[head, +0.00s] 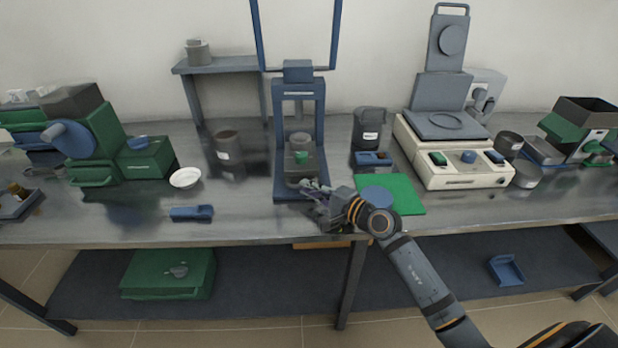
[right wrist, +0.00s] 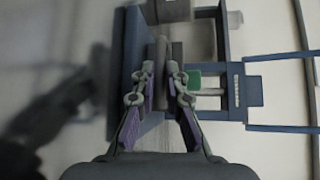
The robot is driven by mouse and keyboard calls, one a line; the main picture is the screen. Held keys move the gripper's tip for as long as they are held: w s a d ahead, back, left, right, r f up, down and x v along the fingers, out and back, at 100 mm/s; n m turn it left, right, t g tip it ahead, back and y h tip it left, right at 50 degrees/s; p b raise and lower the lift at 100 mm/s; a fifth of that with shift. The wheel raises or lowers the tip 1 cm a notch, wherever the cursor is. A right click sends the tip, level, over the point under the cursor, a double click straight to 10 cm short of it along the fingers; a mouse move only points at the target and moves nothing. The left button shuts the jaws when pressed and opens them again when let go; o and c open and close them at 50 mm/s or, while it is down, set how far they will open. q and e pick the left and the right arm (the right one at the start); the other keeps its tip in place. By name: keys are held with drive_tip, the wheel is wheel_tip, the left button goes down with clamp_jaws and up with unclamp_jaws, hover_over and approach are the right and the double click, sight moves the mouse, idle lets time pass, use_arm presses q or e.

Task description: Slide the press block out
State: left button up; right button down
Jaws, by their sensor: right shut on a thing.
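The blue press (head: 281,125) stands on the bench, a frame with an upright handle loop above it. The dark grey press block (head: 314,164) sits inside the press frame, low on its base. A small green piece (head: 301,158) shows at the block, under a grey cylinder (head: 300,140). My right gripper (head: 308,186) is at the front of the press. In the right wrist view its fingers (right wrist: 161,82) are shut on a narrow grey part at the front of the press block (right wrist: 162,56). The fingers partly hide the grip. My left gripper is out of view.
A green mat (head: 411,197) with a blue disc (head: 377,195) lies right of the press. A dark canister (head: 369,124) stands behind it. A white dish (head: 186,178) and a blue tool (head: 191,212) lie to the left. The bench front (head: 250,225) is clear.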

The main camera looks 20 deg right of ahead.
drive_tip(key=shift+s+a, duration=0.3)
drive_tip(key=shift+s, duration=0.65)
drive_tip(key=shift+f, duration=0.15)
drive_tip(key=c, duration=1.7)
unclamp_jaws()
drive_tip(key=shift+c, duration=0.2)
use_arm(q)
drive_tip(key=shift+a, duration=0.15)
use_arm(e)
drive_tip(key=shift+o, duration=0.4)
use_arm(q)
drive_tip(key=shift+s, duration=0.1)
use_arm(e)
drive_tip(key=shift+d, duration=0.1)
drive_tip(key=v, duration=0.6)
drive_tip(key=shift+s+d, duration=0.1)
drive_tip(key=shift+s, duration=0.25)
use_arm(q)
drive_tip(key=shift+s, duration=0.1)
use_arm(e)
drive_tip(key=shift+s+d+r, duration=0.15)
drive_tip(key=shift+s+r, duration=0.1)
drive_tip(key=shift+s, duration=0.15)
